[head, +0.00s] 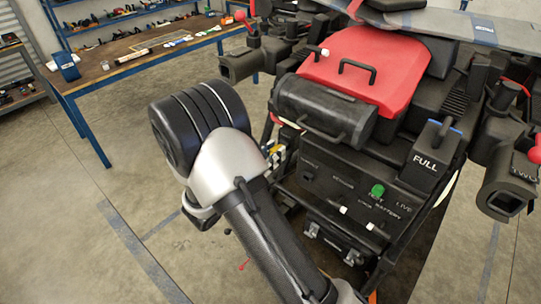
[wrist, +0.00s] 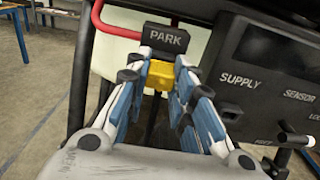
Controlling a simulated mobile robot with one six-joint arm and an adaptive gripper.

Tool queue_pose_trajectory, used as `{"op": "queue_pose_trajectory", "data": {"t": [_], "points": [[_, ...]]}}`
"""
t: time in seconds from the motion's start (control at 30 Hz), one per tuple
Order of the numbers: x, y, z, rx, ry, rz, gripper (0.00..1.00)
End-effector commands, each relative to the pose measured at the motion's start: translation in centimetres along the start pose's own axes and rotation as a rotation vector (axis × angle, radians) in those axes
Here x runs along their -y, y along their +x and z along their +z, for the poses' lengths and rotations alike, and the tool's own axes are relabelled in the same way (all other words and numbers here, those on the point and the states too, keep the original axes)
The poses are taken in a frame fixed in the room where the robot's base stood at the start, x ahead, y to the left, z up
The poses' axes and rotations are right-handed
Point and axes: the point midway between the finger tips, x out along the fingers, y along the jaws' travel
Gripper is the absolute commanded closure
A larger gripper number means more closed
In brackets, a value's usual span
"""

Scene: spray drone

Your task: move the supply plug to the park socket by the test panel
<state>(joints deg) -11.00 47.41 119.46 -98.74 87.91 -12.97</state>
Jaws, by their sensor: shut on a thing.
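My gripper (wrist: 160,90), with blue and white fingers, is shut on the yellow supply plug (wrist: 159,75) in the wrist view. The plug is directly below and in front of the black block marked PARK (wrist: 166,39), the park socket. I cannot tell whether the plug is seated in it or only lined up, since the socket opening is hidden. The dark test panel (wrist: 265,80), marked SUPPLY and SENSOR, is right of my gripper. In the head view the panel (head: 335,185) is on the drone's front, and my arm hides most of the gripper.
A red bar (wrist: 98,28) curves left of the PARK block. Small switches (wrist: 290,138) stick out from the panel at right. In the head view a green knob (head: 377,190) is on the panel, and a workbench (head: 130,62) stands behind left. The floor left is clear.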

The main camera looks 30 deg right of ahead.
Motion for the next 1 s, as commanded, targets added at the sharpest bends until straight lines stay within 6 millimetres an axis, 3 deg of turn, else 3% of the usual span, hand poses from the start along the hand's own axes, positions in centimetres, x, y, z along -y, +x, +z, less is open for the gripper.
{"op": "queue_pose_trajectory", "data": {"t": [0.37,0.4,0.73,1.0], "points": [[0.04,0.97,0.0,0.0,0.0,-0.001,1.0],[0.02,0.97,0.0,0.0,0.0,0.0,0.76],[0.03,0.94,0.0,0.0,0.0,0.0,0.54],[0.03,0.93,0.0,0.0,0.0,0.0,0.54]]}}
